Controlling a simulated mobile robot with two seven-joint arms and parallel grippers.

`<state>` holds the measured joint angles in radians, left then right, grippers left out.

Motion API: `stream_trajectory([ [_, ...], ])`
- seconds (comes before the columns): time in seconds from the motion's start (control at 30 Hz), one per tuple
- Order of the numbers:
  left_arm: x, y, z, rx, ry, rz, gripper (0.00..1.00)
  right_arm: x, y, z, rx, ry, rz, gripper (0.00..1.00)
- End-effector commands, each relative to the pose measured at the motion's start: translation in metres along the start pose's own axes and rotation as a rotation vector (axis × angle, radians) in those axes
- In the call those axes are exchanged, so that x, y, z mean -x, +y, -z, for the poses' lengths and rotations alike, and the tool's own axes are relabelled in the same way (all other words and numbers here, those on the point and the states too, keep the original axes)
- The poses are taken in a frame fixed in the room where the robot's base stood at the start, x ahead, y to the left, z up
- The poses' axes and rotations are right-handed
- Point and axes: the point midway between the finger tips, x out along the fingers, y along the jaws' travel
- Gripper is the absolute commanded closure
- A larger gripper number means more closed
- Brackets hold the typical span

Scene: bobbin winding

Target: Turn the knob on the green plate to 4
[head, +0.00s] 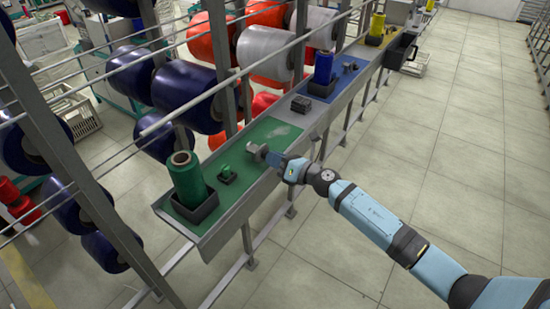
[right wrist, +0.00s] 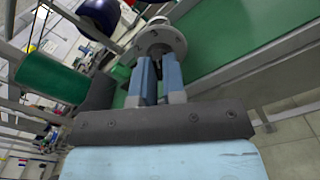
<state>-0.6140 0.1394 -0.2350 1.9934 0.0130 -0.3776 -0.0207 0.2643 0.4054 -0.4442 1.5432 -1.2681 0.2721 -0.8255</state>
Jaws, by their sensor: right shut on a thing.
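The green plate (head: 270,134) lies on the long metal shelf. My left gripper is not in view.
A green bobbin (head: 187,178) stands in a dark holder on the plate's left part, beside a small green-and-black piece (head: 226,174). A blue plate (head: 340,85) with a blue bobbin (head: 324,68) lies farther along. Racks of large spools stand behind. The floor at right is clear.

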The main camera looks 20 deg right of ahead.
Motion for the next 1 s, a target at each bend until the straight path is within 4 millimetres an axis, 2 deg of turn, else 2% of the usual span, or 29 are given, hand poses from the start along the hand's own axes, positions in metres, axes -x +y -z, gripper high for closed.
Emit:
stream_trajectory([
  [0.27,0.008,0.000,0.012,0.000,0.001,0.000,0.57,0.000,0.001,-0.002,-0.175,0.001,0.001,1.00],
  [1.0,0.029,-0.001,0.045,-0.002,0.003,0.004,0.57,0.000,0.000,-0.001,-0.830,0.001,0.001,1.00],
])
